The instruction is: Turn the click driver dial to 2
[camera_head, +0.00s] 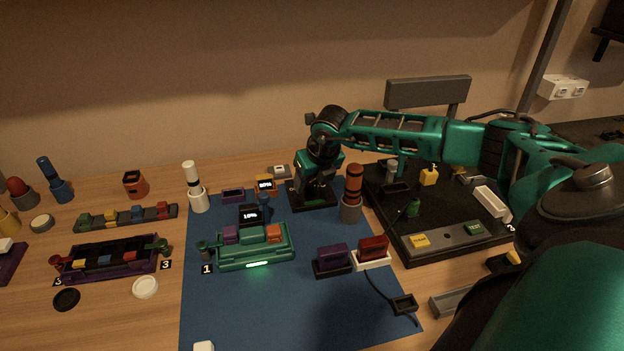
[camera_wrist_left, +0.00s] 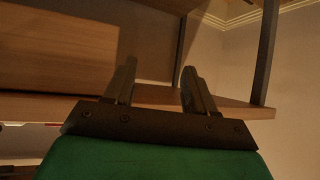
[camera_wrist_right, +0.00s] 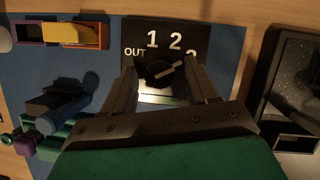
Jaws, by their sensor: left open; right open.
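The click driver dial is a dark round knob (camera_wrist_right: 160,72) on a black panel (camera_wrist_right: 197,27) marked OUT, 1, 2 and a partly hidden numeral. A pale pointer line on the knob slants up and right, towards the 2 and the partly hidden numeral. My right gripper (camera_wrist_right: 160,84) is open, with its fingers on either side of the knob; contact cannot be told. In the head view the right gripper (camera_head: 317,178) points down over the black panel (camera_head: 314,203) and hides the knob. My left gripper (camera_wrist_left: 157,75) is open and empty before wooden boards.
A green block holder (camera_head: 270,252) stands on the blue mat (camera_head: 285,310). A black tray (camera_head: 440,205) with several parts lies farther right. The front of the mat is mostly clear.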

